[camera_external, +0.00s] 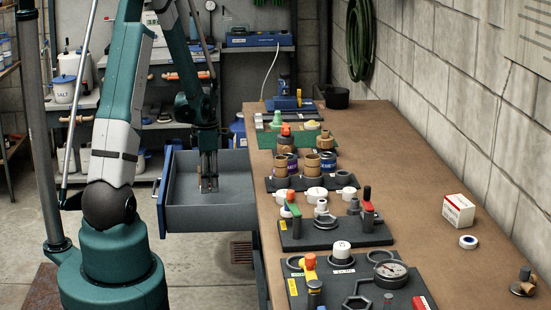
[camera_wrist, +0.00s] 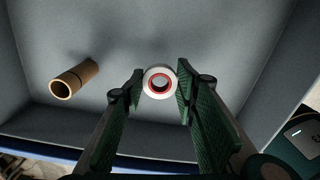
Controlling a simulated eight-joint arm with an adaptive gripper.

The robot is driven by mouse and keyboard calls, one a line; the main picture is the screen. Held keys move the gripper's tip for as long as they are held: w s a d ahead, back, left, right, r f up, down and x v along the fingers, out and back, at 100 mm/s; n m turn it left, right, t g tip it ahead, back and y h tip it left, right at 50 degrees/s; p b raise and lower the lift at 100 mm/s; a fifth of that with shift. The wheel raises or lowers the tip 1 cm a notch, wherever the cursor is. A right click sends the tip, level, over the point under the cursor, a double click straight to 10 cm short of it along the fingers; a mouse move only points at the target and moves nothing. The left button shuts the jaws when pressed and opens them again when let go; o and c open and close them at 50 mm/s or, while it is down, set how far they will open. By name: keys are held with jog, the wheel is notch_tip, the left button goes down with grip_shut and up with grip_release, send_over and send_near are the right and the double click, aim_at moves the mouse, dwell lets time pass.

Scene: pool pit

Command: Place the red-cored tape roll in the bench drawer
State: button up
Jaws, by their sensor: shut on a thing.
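The red-cored tape roll (camera_wrist: 160,83) shows in the wrist view as a white ring with a red inner ring. My gripper (camera_wrist: 160,88) is shut on it, with a green-padded finger on each side. In the external view my gripper (camera_external: 208,186) points down into the open bench drawer (camera_external: 205,218), which is pulled out to the left of the bench. The grey drawer floor and walls (camera_wrist: 130,35) fill the wrist view behind the roll. I cannot make out the roll in the external view, nor tell whether it touches the drawer floor.
A brown tube (camera_wrist: 74,80) lies in the drawer, left of the roll. The bench (camera_external: 400,150) carries boards with fittings, a pressure gauge (camera_external: 391,270), a small white box (camera_external: 458,210) and a blue-cored white roll (camera_external: 468,242). The drawer's front panel (camera_external: 166,190) stands at its left.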

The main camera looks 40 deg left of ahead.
aim_at(209, 203)
jog(key=shift+f, duration=0.5)
jog(key=shift+f+b, duration=0.5)
jog(key=shift+f, duration=1.35)
jog(key=shift+f, duration=0.2)
jog(key=o, duration=0.7)
jog(key=shift+c, duration=0.2)
jog(key=shift+r, duration=0.15)
notch_tip(209, 203, up, 12)
jog(key=p, duration=0.2)
jog(key=shift+p, duration=0.3)
jog(key=shift+r, duration=0.1)
